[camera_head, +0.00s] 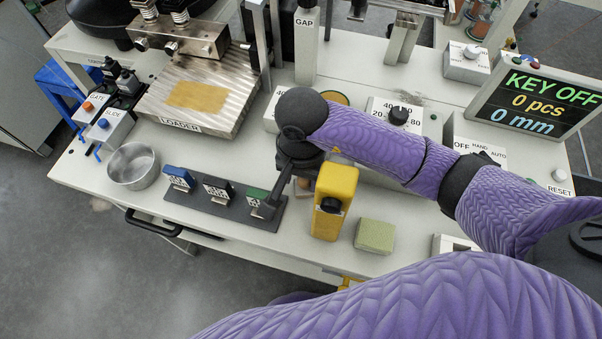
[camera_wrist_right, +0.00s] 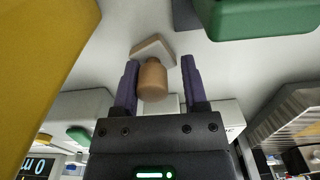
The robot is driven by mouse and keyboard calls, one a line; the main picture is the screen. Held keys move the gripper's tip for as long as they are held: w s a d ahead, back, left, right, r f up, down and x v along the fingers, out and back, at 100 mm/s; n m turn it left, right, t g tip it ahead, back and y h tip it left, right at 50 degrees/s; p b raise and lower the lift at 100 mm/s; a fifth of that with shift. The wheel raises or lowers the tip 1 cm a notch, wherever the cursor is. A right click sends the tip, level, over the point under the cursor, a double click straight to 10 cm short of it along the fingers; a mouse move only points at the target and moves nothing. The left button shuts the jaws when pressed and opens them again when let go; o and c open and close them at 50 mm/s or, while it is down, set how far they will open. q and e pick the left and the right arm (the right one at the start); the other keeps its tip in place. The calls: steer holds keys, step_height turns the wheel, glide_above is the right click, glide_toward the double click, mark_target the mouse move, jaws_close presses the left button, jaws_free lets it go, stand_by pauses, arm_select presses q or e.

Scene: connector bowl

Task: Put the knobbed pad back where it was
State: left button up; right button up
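The knobbed pad (camera_wrist_right: 153,48) shows in the right wrist view as a tan block with a round brown knob (camera_wrist_right: 153,82) towards me. My right gripper (camera_wrist_right: 160,68) is open, one finger on each side of the knob in the picture. The knob appears closer to the left finger, with a gap on the right; contact cannot be told. In the head view a small brown part of the pad (camera_head: 303,184) shows beside the yellow box, and the rest is hidden by my right wrist and the box. My left gripper is not in view.
The yellow box (camera_head: 334,200) stands close beside my right gripper. A dark rack (camera_head: 222,211) with blue, black and green blocks lies to the left. A green sponge-like block (camera_head: 375,236) sits right of the box, and a metal bowl (camera_head: 133,166) stands far left.

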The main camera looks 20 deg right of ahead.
steer(key=shift+o, duration=0.5)
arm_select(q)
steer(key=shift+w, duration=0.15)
arm_select(e)
steer(key=shift+r, duration=0.4)
arm_select(q)
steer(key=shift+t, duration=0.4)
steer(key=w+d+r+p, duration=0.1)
steer(key=p, duration=0.1)
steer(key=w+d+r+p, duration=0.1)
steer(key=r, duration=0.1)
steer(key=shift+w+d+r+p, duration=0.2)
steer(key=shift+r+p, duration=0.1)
steer(key=shift+p, duration=0.1)
arm_select(e)
step_height(320, 180, up, 12)
steer(key=shift+f, duration=0.25)
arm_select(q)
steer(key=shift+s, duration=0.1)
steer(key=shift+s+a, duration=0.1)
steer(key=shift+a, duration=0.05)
